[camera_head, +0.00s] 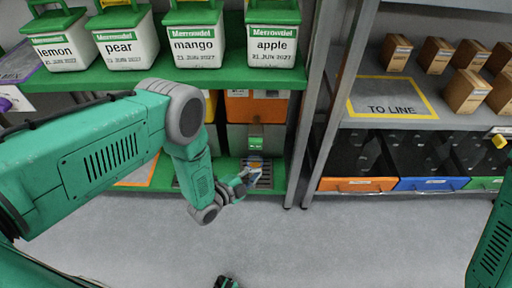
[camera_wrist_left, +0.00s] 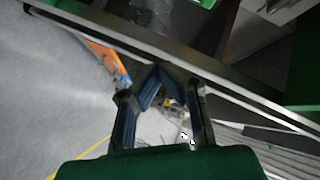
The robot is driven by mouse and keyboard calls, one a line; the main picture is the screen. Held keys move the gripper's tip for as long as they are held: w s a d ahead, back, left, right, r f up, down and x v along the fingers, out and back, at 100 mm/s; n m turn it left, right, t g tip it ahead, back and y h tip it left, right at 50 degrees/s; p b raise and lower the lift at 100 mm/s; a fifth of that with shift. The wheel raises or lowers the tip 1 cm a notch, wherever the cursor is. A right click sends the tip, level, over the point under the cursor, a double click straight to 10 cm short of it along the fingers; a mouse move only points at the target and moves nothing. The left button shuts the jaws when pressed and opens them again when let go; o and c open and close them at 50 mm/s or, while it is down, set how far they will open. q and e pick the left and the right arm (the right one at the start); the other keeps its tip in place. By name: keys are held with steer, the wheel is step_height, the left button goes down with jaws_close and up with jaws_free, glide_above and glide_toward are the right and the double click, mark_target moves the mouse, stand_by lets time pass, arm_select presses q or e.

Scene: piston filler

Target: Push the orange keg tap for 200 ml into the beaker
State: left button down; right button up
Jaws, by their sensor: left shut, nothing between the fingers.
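The orange keg (camera_head: 258,106) stands on the lower shelf, below the apple container. A green and white fitting, apparently its tap (camera_head: 256,142), shows at its front. Below it a dark slotted drip tray (camera_head: 265,178) lies on the green shelf. A small, pale, see-through shape beside my gripper may be the beaker, but it is too small to tell its level. My left gripper (camera_head: 248,177) is low at the front of the tray, below the tap. In the left wrist view its fingers (camera_wrist_left: 160,70) meet and are empty.
Mango (camera_head: 196,46) and apple (camera_head: 272,46) containers stand on the green upper shelf (camera_head: 190,77). A grey upright (camera_head: 312,100) separates it from a rack with cartons (camera_head: 396,52) and coloured bins (camera_head: 357,184).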

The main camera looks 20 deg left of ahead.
mark_target(256, 145)
arm_select(q)
steer(key=w+a+b, duration=0.2)
steer(key=w+b, duration=0.2)
steer(key=w, duration=0.3)
steer(key=shift+w+a, duration=0.15)
steer(key=shift+w, duration=0.2)
steer(key=shift+a, duration=0.1)
stand_by(1.0)
steer(key=shift+w, duration=0.35)
